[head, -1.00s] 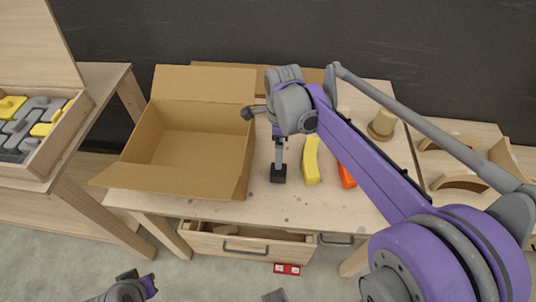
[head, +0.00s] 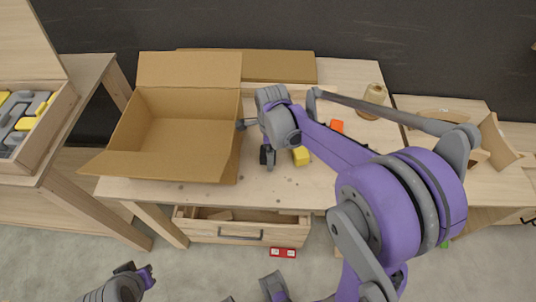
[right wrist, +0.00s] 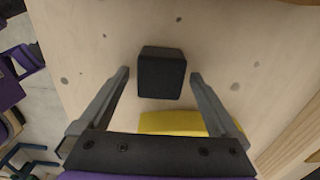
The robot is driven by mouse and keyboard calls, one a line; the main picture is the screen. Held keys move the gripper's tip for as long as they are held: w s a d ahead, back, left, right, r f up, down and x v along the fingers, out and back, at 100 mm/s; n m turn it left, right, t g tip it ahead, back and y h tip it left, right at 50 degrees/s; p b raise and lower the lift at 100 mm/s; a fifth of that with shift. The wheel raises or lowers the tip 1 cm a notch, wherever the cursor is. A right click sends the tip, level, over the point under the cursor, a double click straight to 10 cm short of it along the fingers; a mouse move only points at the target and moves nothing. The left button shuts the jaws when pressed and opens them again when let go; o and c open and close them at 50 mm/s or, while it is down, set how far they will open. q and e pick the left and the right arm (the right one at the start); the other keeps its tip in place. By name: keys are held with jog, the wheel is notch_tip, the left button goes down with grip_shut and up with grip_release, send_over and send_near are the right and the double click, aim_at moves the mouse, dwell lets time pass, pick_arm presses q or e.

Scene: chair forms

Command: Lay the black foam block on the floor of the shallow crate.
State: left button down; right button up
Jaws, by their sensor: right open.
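The black foam block (right wrist: 161,73) rests on the wooden table, seen in the right wrist view between the two fingertips, with a gap on each side. In the head view the block (head: 264,156) is small and partly covered by my right gripper (head: 270,148), which points down over it. My right gripper is open and empty. My left gripper (head: 146,274) is low at the left, above the floor; its jaw gap is not clear. An open cardboard box (head: 185,182) stands left of the block. I cannot tell whether it is the shallow crate.
A yellow piece (right wrist: 172,122) lies close beside the block. An orange piece (head: 337,126) and a tan spool (head: 374,95) are farther right. A wooden drawer (head: 240,232) hangs open under the table. A wooden case (head: 38,140) of grey and yellow parts stands far left.

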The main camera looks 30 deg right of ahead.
jog(key=shift+c, duration=0.3)
jog(key=c, duration=1.5)
